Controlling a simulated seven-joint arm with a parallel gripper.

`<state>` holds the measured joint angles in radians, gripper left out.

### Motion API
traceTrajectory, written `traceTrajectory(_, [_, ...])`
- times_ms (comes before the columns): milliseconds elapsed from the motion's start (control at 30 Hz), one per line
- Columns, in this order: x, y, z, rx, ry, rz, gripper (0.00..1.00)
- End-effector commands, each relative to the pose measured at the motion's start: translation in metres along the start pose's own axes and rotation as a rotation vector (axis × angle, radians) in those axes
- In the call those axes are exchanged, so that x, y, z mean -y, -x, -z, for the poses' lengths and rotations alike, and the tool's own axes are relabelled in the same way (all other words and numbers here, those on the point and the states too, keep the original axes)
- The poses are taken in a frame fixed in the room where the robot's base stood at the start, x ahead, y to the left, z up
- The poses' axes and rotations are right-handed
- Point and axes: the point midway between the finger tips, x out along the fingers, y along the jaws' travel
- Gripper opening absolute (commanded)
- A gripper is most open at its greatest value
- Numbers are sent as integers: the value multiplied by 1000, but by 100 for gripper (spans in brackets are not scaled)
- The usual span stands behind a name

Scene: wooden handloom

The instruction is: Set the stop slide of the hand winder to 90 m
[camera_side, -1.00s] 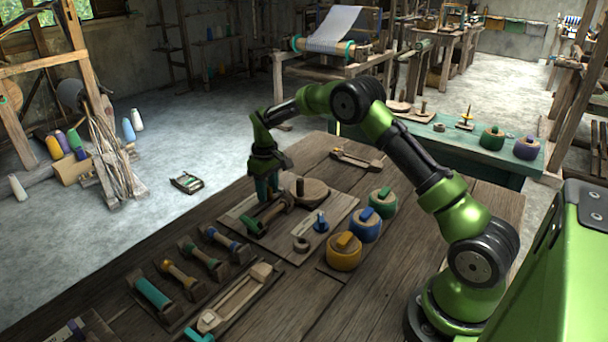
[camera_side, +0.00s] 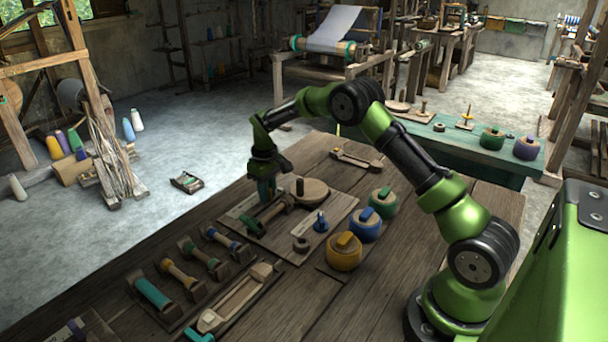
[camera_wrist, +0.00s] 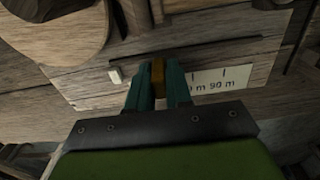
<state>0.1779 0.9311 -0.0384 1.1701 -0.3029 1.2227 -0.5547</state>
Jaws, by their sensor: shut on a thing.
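The hand winder (camera_side: 275,246) is a wooden board on the bench, with a round wooden disc (camera_side: 313,190) on it. My gripper (camera_side: 266,196) points down at the board's far left side. In the wrist view, the teal fingers of my gripper (camera_wrist: 158,82) are shut on the small orange-brown stop slide (camera_wrist: 158,72). The slide sits by a dark slot in the board. A white scale strip (camera_wrist: 232,80) with tick marks lies to its right and reads "90 m" near its right part. The slide is left of that mark. My right finger hides part of the lettering.
Yellow (camera_side: 344,254), blue (camera_side: 365,226) and green (camera_side: 383,203) round pots stand right of the winder. Several bobbins and a wooden shuttle (camera_side: 232,300) lie in front.

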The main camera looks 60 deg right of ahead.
Motion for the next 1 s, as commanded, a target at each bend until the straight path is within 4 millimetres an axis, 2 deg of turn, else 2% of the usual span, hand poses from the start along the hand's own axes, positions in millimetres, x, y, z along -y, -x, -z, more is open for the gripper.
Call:
traceTrajectory(200, [48,0,0,1,7,3,0])
traceTrajectory(333, [72,1,0,-1,6,2,0])
traceTrajectory(467, [83,1,0,-1,2,2,0])
traceTrajectory(733, [86,1,0,0,2,7,0])
traceTrajectory(767, [87,1,0,0,3,8,21])
traceTrajectory(800, [87,1,0,0,3,8,27])
traceTrajectory(900, [87,1,0,0,3,7,40])
traceTrajectory(1000, [85,1,0,0,3,5,40])
